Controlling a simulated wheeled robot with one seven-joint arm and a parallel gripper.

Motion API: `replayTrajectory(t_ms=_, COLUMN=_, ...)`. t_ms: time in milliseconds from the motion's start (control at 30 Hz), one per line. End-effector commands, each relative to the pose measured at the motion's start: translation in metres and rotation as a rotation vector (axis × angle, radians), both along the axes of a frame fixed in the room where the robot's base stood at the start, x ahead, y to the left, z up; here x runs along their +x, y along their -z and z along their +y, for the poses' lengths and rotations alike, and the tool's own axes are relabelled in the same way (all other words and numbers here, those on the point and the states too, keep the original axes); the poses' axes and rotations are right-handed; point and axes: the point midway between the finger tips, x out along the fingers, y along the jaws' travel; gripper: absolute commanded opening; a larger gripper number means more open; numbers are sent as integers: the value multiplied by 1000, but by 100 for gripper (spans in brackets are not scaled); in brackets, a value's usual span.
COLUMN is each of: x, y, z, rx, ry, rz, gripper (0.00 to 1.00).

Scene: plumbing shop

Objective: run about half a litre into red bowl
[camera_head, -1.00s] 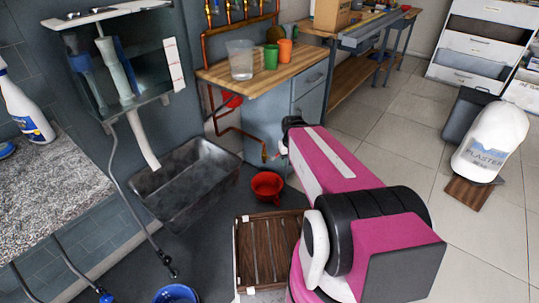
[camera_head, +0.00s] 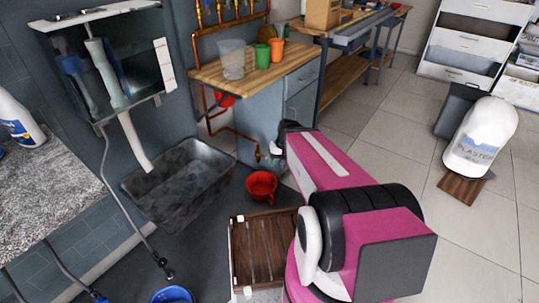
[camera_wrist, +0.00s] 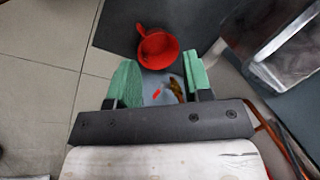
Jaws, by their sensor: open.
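The red bowl (camera_head: 262,186) stands on the dark floor mat, in front of the grey cabinet and right of the grey trough. The wrist view shows the bowl (camera_wrist: 157,48) just beyond my fingertips, apart from them. A small brass tap (camera_wrist: 177,88) with a red part shows between my fingers in the wrist view. In the head view, the copper pipe (camera_head: 236,132) runs down to the tap, which is partly hidden by my arm. My gripper (camera_wrist: 160,80) is open, its green pads either side of the tap. I cannot see any water in the bowl.
The grey trough (camera_head: 180,182) stands left, under a wall tank with a white drain pipe. A slatted wooden crate (camera_head: 265,250) and a blue bowl (camera_head: 174,294) are in front. The worktop (camera_head: 258,75) holds a clear jug (camera_head: 232,60) and green and orange cups.

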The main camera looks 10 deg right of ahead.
Motion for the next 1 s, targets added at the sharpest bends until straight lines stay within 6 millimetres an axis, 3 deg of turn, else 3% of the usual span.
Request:
replayTrajectory(t_ms=33, x=19, y=16, z=3, rx=69, ry=14, rz=5, gripper=46)
replayTrajectory(t_ms=233, x=69, y=64, z=18, rx=384, ry=80, rz=-21, gripper=46)
replayTrajectory(t_ms=467, x=134, y=115, z=12, rx=734, ry=216, rz=-130, gripper=46)
replayTrajectory(t_ms=667, x=188, y=161, z=-19, rx=992, ry=382, rz=-283, gripper=46)
replayTrajectory(t_ms=800, x=218, y=192, z=-50, rx=1126, ry=510, rz=-404, gripper=46)
replayTrajectory(t_ms=1000, x=238, y=219, z=-84, rx=1222, ry=636, rz=-523, gripper=46)
